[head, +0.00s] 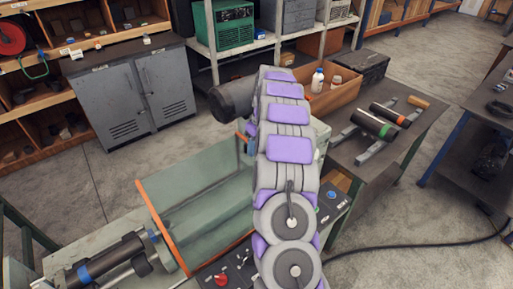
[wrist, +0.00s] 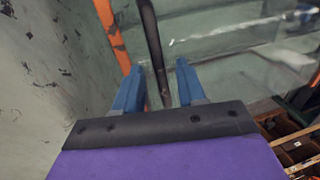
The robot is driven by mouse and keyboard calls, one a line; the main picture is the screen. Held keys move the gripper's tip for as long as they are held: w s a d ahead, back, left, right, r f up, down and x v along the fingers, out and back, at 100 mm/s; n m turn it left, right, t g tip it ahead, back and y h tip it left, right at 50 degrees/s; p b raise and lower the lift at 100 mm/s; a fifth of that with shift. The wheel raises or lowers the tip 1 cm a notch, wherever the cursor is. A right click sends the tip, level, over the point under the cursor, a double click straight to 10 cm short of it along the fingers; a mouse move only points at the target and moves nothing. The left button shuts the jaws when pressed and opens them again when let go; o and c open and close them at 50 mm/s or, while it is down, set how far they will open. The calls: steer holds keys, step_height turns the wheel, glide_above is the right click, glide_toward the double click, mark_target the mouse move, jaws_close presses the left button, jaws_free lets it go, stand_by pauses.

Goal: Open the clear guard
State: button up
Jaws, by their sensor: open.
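The clear guard (head: 200,205) is a see-through cover with orange edges over the machine, in the head view. In the wrist view, its clear panel (wrist: 240,50) and an orange edge strip (wrist: 112,30) show close up. A dark bar, which looks like a handle (wrist: 152,40), runs down between the fingers of my gripper (wrist: 158,85). The blue fingers stand apart on either side of it; I cannot tell whether either touches it. In the head view my arm hides my gripper and the guard's right part.
A control panel with a red knob (head: 221,279) lies in front of the guard. A side table (head: 410,120) with pipe parts stands at right. Grey cabinets (head: 135,95) and shelves stand behind. A black cable (head: 420,248) crosses the floor at right.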

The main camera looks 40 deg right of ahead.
steer(key=d+r+p, duration=0.1)
steer(key=r+p, duration=0.2)
steer(key=r, duration=0.5)
steer(key=d+r+p, duration=0.2)
steer(key=r+p, duration=0.1)
steer(key=r, duration=0.6)
steer(key=shift+d, duration=0.25)
steer(key=shift+w, duration=0.1)
steer(key=s+a+r+b, duration=0.1)
steer(key=s+a+b, duration=0.15)
steer(key=a, duration=0.55)
steer(key=s+a+r+g+b, duration=0.1)
steer(key=s+a, duration=0.3)
steer(key=a, duration=0.4)
steer(key=s+a+r+b, duration=0.15)
steer(key=s+a, duration=0.25)
steer(key=a, duration=0.4)
steer(key=s+a+f+b, duration=0.2)
steer(key=s+a+f, duration=0.2)
steer(key=s, duration=0.5)
steer(key=s+a+f+h+b, duration=0.1)
steer(key=s+a+f, duration=0.2)
steer(key=s, duration=0.6)
steer(key=s+a+f+h+b, duration=0.1)
steer(key=s+a+f, duration=0.3)
steer(key=s, duration=0.6)
step_height(320, 180, down, 2)
steer(key=shift+a+f+g+b, duration=0.25)
steer(key=shift+a+g+b, duration=0.15)
steer(key=shift+b, duration=0.4)
